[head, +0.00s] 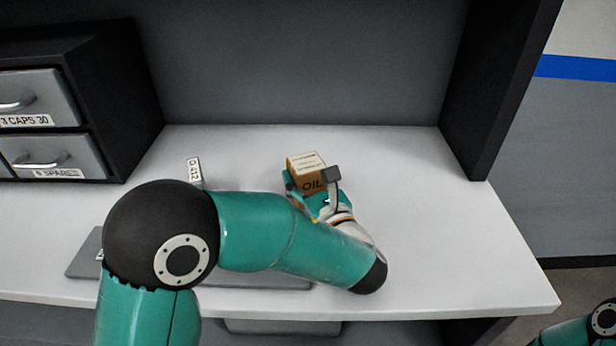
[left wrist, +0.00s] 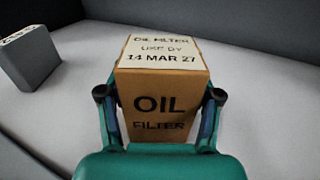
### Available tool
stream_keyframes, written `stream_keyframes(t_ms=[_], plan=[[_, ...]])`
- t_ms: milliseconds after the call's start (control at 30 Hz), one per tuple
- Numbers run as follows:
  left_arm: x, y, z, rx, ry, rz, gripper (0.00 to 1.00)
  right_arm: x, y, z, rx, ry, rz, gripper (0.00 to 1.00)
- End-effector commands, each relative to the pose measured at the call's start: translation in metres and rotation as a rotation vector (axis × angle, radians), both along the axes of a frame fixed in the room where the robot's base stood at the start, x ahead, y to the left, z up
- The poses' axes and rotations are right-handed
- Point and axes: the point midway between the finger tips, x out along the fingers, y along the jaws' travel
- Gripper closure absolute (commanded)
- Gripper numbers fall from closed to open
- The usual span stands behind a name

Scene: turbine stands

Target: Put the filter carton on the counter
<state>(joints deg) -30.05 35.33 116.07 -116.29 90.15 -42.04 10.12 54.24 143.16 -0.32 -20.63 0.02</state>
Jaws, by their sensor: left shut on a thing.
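The filter carton (head: 306,173) is a brown box over the white counter (head: 400,190). In the left wrist view the carton (left wrist: 162,95) reads "OIL FILTER" on its front and "USE BY 14 MAR 27" on its pale top label. My left gripper (head: 310,193) is shut on the carton, with one finger on each side in the left wrist view (left wrist: 160,112). The carton looks upright. Its lower edge is hidden by the gripper, so I cannot tell whether it touches the counter. My right gripper is not in view.
A small grey block labelled "0.472" (head: 195,171) stands on the counter left of the carton. A dark drawer cabinet (head: 90,100) stands at the left, and a dark upright panel (head: 492,90) bounds the right. The counter right of the carton is clear.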

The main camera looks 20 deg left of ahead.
Motion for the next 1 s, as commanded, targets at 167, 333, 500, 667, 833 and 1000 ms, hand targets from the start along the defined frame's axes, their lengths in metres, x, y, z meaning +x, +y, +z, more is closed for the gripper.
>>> stream_keyframes(t_ms=[167, 333, 500, 667, 833, 1000], plan=[[0.000, 0.000, 0.001, 0.000, -0.003, 0.000, 0.96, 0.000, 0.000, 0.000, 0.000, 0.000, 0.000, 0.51], [0.000, 0.000, -0.001, 0.000, 0.000, 0.001, 0.28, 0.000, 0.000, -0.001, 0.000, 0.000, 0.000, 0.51], [0.000, 0.000, -0.001, 0.000, 0.000, 0.001, 0.11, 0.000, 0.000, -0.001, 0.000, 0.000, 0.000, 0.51], [0.000, 0.001, -0.001, 0.000, 0.000, 0.001, 0.11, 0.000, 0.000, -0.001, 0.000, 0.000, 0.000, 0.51], [-0.001, 0.000, 0.001, 0.000, 0.000, 0.001, 0.11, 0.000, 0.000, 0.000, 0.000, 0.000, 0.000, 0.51], [-0.015, -0.012, 0.000, 0.000, 0.000, -0.002, 0.11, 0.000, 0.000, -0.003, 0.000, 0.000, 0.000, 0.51]])
